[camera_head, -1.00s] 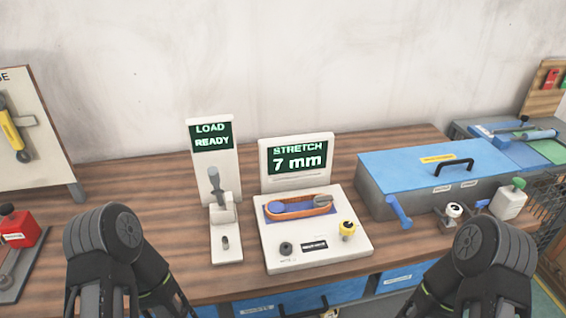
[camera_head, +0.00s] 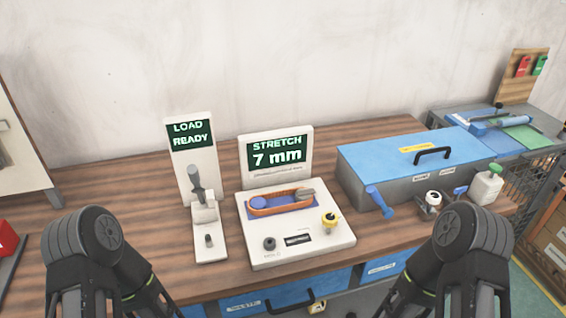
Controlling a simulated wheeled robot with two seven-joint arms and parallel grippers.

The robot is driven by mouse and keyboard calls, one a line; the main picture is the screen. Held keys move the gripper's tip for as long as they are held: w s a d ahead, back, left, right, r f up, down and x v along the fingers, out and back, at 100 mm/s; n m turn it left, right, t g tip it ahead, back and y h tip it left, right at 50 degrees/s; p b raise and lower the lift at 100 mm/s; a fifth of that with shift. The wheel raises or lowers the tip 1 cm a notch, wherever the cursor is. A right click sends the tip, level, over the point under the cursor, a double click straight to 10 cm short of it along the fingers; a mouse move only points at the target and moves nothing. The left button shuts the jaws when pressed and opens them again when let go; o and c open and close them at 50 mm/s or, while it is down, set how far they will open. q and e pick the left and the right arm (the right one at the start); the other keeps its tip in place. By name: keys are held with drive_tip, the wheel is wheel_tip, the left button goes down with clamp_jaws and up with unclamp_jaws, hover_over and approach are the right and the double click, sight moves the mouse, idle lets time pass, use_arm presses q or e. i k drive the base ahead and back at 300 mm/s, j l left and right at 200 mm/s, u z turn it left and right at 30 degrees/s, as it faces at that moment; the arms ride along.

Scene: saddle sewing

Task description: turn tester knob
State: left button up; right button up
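The stretch tester (camera_head: 290,245) is a white box on the wooden bench, with an upright screen (camera_head: 277,157) reading "STRETCH 7 mm". An orange band (camera_head: 280,201) loops around two posts on its blue bed. A black knob (camera_head: 269,243) sits at its front left, and a yellow-topped knob (camera_head: 330,220) at its right. To its left stands a white load unit (camera_head: 192,150) reading "LOAD READY", with a grey-handled lever (camera_head: 196,180). My left and right arms show at the lower left and lower right, in front of the bench and apart from the tester. Their fingertips are not visible.
A blue-lidded case (camera_head: 415,158) with a black handle stands right of the tester. A white bottle (camera_head: 486,185) and a small white-topped device (camera_head: 432,201) are near its right front. A red object (camera_head: 6,238) is at the left edge. Blue drawers (camera_head: 290,292) lie below the bench edge.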

sight(330, 219)
drive_tip(key=z, duration=1.55)
drive_tip(key=k+j+z, duration=0.1)
drive_tip(key=z, duration=0.3)
drive_tip(key=k+j, duration=0.4)
drive_tip(key=j, duration=0.15)
